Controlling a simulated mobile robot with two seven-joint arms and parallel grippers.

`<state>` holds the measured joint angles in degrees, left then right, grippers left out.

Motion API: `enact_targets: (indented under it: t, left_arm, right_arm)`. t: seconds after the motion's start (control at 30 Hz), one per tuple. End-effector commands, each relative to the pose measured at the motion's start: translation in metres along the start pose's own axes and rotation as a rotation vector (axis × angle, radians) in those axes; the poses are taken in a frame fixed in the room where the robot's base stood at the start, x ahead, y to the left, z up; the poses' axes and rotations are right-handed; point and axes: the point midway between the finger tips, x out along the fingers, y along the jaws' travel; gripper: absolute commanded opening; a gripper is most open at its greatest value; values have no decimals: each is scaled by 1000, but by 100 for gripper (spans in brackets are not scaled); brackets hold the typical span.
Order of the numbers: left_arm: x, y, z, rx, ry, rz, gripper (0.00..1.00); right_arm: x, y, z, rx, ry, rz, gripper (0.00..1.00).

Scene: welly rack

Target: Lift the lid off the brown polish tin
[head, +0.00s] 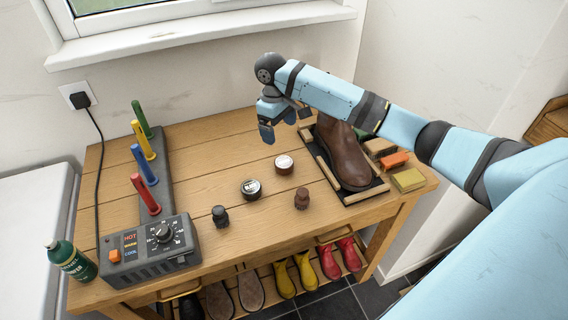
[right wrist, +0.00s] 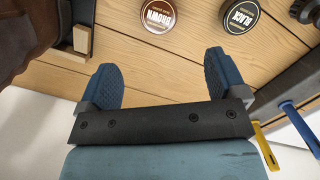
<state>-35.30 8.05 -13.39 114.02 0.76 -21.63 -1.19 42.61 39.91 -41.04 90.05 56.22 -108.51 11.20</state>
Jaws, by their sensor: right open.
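The brown polish tin (head: 284,164) stands on the wooden bench with its white-and-brown lid on; the right wrist view shows its lid (right wrist: 158,13) lettered "BROWN" at the top edge. The black polish tin (head: 251,189) stands just left of it in the head view; it also shows in the right wrist view (right wrist: 240,15). My right gripper (head: 277,133) hangs above the bench behind the brown tin, apart from it. In the right wrist view its two blue fingers (right wrist: 162,80) are spread wide with only bench boards between them. My left gripper is not in view.
A heater box (head: 150,250) and coloured pegs (head: 146,165) occupy the left.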

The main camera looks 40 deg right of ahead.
Motion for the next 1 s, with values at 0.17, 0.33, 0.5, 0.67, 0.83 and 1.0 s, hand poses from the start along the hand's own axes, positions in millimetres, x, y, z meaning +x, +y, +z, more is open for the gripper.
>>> enact_targets:
  t: [0.17,0.33,0.5,0.67,0.83,1.0]
  left_arm:
    - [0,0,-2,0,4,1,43]
    - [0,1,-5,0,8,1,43]
    - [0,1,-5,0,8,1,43]
    - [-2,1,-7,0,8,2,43]
    - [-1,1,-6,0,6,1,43]
    - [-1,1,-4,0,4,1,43]
  right_arm:
    - [38,0,1,-1,-3,-1,90]
    - [60,0,0,-1,0,0,90]
    - [71,0,0,-1,0,0,90]
    - [94,2,-1,0,-1,0,90]
    - [114,2,-1,-2,0,1,90]
    - [118,2,-1,-2,2,1,90]
